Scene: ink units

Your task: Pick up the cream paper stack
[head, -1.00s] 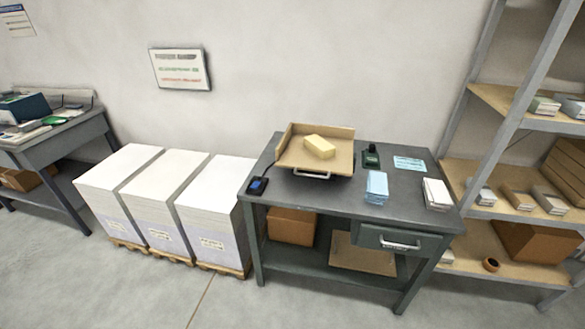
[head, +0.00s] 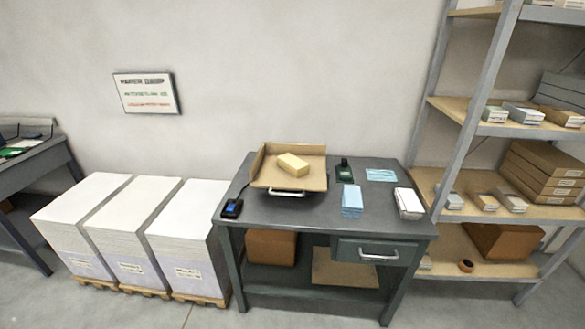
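The cream paper stack (head: 293,163) is a small pale yellow block. It lies in a tan tray (head: 312,181) with raised back and left sides, near the back of the grey workbench (head: 270,209). Neither of my grippers shows in the head view, and nothing touches the stack.
A blue stack (head: 352,200) and a white stack (head: 409,203) sit on the bench, right of the tray. A dark device (head: 232,208) lies at the bench's left corner. White paper piles (head: 187,240) stand on pallets to the left. A loaded shelf (head: 470,182) stands right. Floor shows in front.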

